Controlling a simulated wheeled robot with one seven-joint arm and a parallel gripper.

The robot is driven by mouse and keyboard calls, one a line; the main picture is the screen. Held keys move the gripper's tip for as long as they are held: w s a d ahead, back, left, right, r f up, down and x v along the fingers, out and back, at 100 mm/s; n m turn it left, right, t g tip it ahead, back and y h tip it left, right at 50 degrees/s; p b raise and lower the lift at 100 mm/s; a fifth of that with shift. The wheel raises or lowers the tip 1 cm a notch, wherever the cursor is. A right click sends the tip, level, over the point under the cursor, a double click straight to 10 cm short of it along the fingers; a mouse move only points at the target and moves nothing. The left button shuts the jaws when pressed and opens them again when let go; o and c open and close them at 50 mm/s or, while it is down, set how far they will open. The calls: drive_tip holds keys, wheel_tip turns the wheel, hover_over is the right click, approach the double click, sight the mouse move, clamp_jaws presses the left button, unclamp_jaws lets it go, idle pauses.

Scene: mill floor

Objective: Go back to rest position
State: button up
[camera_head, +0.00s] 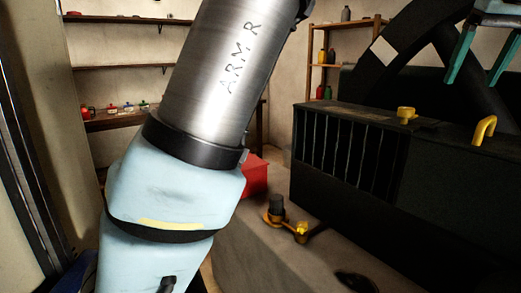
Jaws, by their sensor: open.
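My gripper (482,54) shows at the top right corner, with two teal fingers pointing down. The fingers are apart and nothing is between them. It is above the dark machine (345,150), near a yellow curved handle (484,130) and apart from it. My arm, a metal tube with light blue joints, crosses the left half of the picture and hides part of the room behind it. The upper part of the gripper is cut off by the frame.
A yellow knob (406,113) sits on the machine's top. A stone ledge (262,245) in front holds a yellow piece with a dark cylinder (277,205). A red box (254,176) stands behind. Shelves (130,68) line the back wall; a wooden rack (342,63) holds bottles.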

drive_tip(key=w+a+f+g, duration=0.1)
drive_tip(key=w+a+f, duration=0.65)
drive_tip(key=a, duration=0.25)
drive_tip(key=w+a+f+g, duration=0.1)
drive_tip(key=w+a+f, duration=0.6)
drive_tip(key=a+f, duration=0.3)
drive_tip(key=s+a+f, duration=0.3)
drive_tip(key=a+f, duration=0.2)
drive_tip(key=a, duration=0.4)
drive_tip(key=s+a+f, duration=0.3)
drive_tip(key=a+f, duration=0.2)
drive_tip(key=a, duration=0.4)
drive_tip(key=s+a+f+n, duration=0.1)
drive_tip(key=s+a+f, duration=0.2)
drive_tip(key=a, duration=0.6)
drive_tip(key=shift+s+a+f+g+y, duration=0.3)
drive_tip(key=shift+f+g, duration=0.1)
drive_tip(key=shift+f, duration=0.5)
